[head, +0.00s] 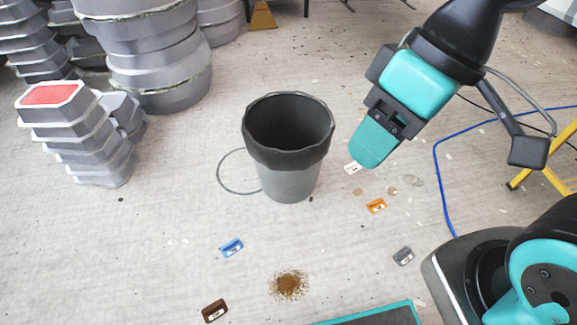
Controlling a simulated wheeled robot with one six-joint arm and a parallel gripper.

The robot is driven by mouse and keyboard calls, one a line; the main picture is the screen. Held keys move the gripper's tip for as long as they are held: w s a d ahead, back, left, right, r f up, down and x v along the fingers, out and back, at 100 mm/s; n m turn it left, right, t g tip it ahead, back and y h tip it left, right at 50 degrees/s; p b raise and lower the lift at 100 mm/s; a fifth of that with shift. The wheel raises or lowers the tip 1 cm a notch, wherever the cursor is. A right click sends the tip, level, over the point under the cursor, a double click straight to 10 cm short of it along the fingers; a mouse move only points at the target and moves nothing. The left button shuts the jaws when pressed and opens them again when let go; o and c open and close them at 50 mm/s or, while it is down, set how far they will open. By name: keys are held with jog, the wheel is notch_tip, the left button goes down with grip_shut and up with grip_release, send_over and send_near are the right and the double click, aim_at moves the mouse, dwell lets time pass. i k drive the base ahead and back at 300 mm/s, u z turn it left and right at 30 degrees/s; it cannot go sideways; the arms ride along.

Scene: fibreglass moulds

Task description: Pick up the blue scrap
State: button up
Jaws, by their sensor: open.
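The blue scrap (232,248) is a small blue piece with a pale label. It lies flat on the floor, below and left of the bucket in the head view. My gripper (364,160) is up and to the right of it, beside the bucket's right side and well apart from the scrap. The gripper is open; its fingers are seen from the side, so the gap between them is hidden. I see nothing held in it.
Orange (376,206), grey (403,256), brown (214,311) and white (353,167) scraps lie around. A brown dirt pile (288,285) is near. Stacked moulds (85,135) stand left.

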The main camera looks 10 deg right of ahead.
aim_at(229, 248)
jog(key=u, duration=0.4)
jog(key=k, duration=0.55)
jog(key=u, duration=1.6)
jog(key=i, duration=1.2)
jog(key=z, duration=0.8)
jog(key=i, duration=0.3)
jog(key=z, duration=0.35)
